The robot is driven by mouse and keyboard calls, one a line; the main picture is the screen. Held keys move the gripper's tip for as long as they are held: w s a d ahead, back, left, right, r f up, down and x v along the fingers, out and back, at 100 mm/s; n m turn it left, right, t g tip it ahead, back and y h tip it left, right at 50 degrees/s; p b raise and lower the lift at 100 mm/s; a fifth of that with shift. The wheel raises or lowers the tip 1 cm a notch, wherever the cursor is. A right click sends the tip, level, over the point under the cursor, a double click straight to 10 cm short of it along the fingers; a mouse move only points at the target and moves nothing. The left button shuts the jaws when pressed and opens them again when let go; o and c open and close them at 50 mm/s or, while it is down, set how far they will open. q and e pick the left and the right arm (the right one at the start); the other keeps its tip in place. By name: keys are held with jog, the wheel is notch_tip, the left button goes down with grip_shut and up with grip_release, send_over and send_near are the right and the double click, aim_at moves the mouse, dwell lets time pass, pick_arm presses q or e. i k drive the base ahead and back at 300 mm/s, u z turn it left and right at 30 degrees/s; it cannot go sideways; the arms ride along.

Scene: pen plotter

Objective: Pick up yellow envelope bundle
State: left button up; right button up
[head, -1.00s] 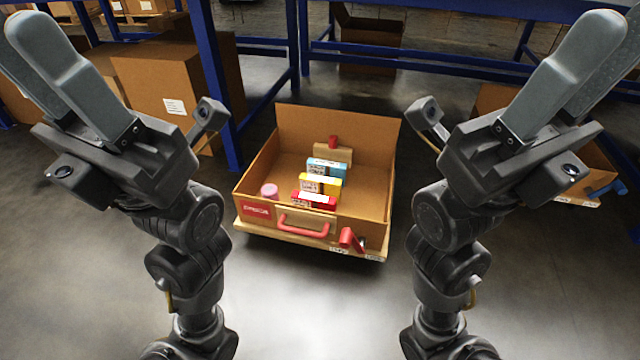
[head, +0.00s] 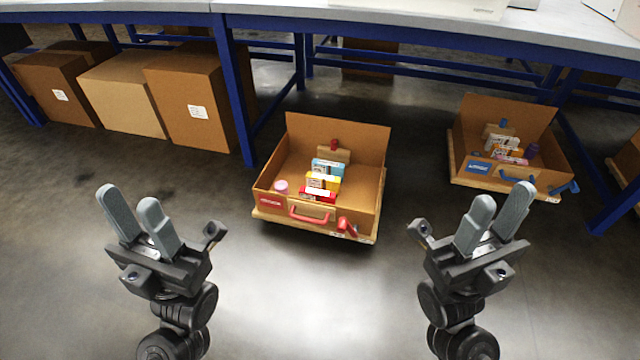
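The yellow envelope bundle (head: 322,182) stands in an open cardboard box (head: 347,134) with a red handle, on the floor ahead. It sits between a light-blue bundle (head: 328,167) behind and a red bundle (head: 317,193) in front. Its lower part is partly hidden by the red one. My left gripper (head: 127,197) is open and empty, fingers up, left of and nearer than the box. My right gripper (head: 502,195) is open and empty, fingers up, right of and nearer than the box. Neither touches anything.
A second open cardboard box (head: 505,118) with a blue handle and several bundles stands at the right. Several closed cartons (head: 196,104) stand under the blue-legged table (head: 238,100) behind. A pink round item (head: 281,186) sits in the red-handled box. The near floor is clear.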

aim_at(331, 183)
jog(key=u, duration=0.6)
jog(key=i, duration=0.5)
jog(key=u, duration=0.65)
jog(key=i, duration=0.8)
jog(key=z, duration=0.75)
jog(key=i, duration=0.45)
jog(key=z, duration=0.55)
